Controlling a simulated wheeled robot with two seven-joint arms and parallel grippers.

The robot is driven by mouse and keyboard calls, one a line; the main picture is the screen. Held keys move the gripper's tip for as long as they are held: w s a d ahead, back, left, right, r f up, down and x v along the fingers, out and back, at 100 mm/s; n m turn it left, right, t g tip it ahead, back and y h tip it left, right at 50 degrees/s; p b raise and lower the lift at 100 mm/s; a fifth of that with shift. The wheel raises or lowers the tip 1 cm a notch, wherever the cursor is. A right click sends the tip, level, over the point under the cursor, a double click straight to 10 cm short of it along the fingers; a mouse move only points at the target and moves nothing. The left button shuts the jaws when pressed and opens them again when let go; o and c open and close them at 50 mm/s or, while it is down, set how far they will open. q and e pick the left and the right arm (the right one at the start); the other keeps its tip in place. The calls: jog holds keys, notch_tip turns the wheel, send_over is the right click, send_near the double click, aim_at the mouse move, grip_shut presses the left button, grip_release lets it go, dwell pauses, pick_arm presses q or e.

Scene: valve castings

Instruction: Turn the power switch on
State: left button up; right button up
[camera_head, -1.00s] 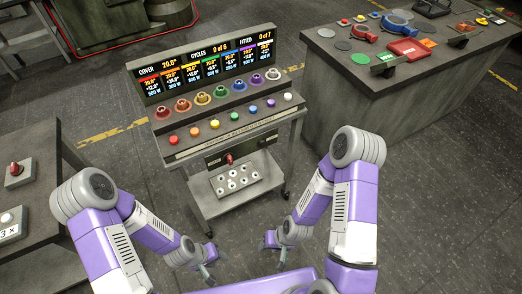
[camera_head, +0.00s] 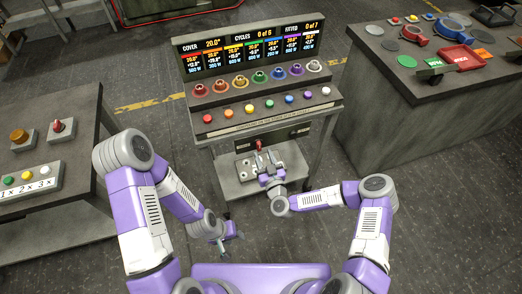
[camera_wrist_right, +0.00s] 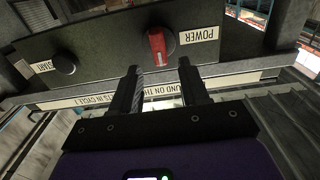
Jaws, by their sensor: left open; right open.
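The red power switch (camera_head: 259,146) is on the front panel of the console cart, below the row of coloured buttons. In the right wrist view the red switch (camera_wrist_right: 157,46) stands beside a label reading POWER, on a dark panel. My right gripper (camera_head: 267,166) is open in front of the panel. In its wrist view the two fingers (camera_wrist_right: 162,78) point at the switch, one to each side of its line, with the switch just beyond the tips. I cannot tell whether they touch it. My left gripper (camera_head: 228,242) is open and empty, low over the floor.
A dark START knob (camera_wrist_right: 63,63) is on the same panel. The console (camera_head: 262,112) carries coloured buttons, rings and a display. A lower shelf (camera_head: 236,184) is under the panel. Side tables stand at left (camera_head: 60,150) and right (camera_head: 400,100).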

aim_at(260, 147)
jog(key=shift+x, duration=1.85)
grip_shut()
